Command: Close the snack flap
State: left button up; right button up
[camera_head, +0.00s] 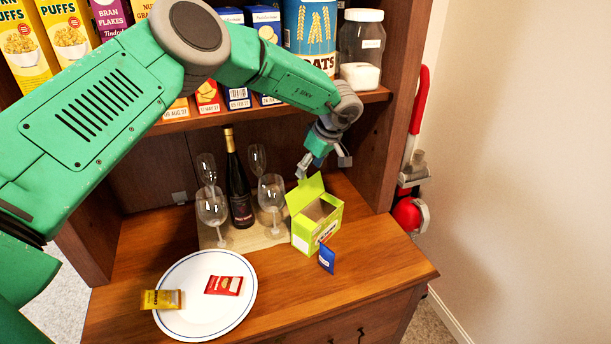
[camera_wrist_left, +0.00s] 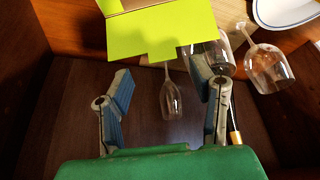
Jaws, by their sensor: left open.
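The green snack box (camera_head: 316,222) stands on the hutch counter, right of the wine glasses, with its top open. Its green flap (camera_head: 305,191) sticks up at the box's back left edge. My left gripper (camera_head: 320,168) is just behind and above the flap, open and empty. In the left wrist view the flap (camera_wrist_left: 158,32) spans the upper middle, beyond the spread fingers of the left gripper (camera_wrist_left: 160,95). I cannot tell whether a fingertip touches it. My right gripper is not in view.
A dark wine bottle (camera_head: 239,185) and several glasses, one a front glass (camera_head: 271,197), stand close left of the box. A blue packet (camera_head: 326,258) leans by its front. A white plate (camera_head: 190,325) holds a red packet (camera_head: 224,285). A shelf (camera_head: 262,109) is overhead.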

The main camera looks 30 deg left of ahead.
aim_at(303, 180)
pick_arm(q)
jog(key=x, duration=0.3)
jog(key=shift+a+f, duration=0.15)
jog(key=shift+f, duration=0.2)
jog(key=shift+a+f, duration=0.4)
jog(key=shift+c, duration=0.5)
jog(key=shift+d, duration=0.2)
grip_shut()
jog(key=shift+r, duration=0.1)
